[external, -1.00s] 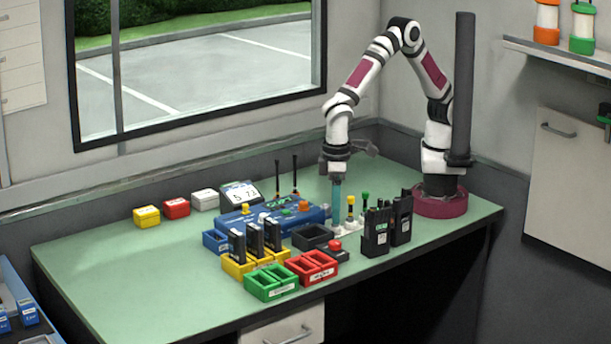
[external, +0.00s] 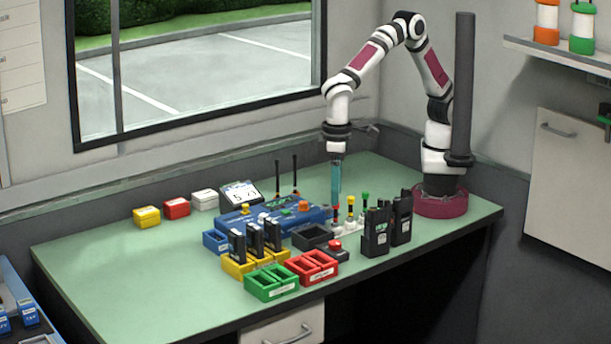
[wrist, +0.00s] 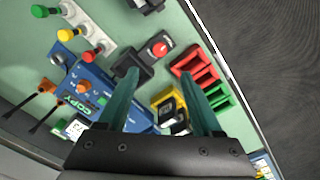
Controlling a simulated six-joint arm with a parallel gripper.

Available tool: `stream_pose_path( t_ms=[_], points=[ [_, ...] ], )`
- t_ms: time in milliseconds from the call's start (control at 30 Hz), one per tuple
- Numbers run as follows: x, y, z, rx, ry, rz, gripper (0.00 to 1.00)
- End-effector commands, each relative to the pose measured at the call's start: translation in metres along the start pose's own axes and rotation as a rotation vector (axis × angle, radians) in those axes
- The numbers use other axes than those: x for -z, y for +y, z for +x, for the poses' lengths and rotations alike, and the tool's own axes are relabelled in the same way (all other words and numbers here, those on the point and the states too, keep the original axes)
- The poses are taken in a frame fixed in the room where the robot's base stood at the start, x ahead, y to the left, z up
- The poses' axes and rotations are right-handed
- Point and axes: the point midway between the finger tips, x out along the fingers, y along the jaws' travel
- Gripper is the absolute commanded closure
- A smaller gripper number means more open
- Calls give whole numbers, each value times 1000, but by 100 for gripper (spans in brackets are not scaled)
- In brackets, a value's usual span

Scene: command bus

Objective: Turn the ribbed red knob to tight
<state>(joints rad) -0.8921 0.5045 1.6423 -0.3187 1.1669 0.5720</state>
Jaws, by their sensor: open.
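A round red knob (external: 335,245) sits on a small dark-grey box at the front of the bench. In the wrist view the red knob (wrist: 162,47) shows a pale mark on its face, beyond the fingertips; its ribs and lettering are too small to tell. Another small red-topped peg (external: 335,213) stands in a white rack beside a yellow and a green one. My gripper (external: 336,188) points down above the bench, near the white rack and behind the grey box. In the wrist view my gripper (wrist: 158,72) has its teal fingers apart with nothing held between them.
The blue console (external: 270,217) with knobs and antennas lies left of my gripper. Black radios (external: 376,232), an empty dark tray (external: 311,237), red bins (external: 312,268), and green bins (external: 271,282) crowd the area. The bench's left side is clear.

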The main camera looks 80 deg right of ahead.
Motion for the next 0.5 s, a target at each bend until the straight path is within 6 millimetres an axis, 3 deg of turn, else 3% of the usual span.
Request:
stream_pose_path(
  t_ms=[100,300,500],
  points=[
    [-1,1,37,-5,-4,-1,33],
    [-1,1,93,-3,-3,-1,33],
    [0,0,120,0,-1,-1,33]
  ],
)
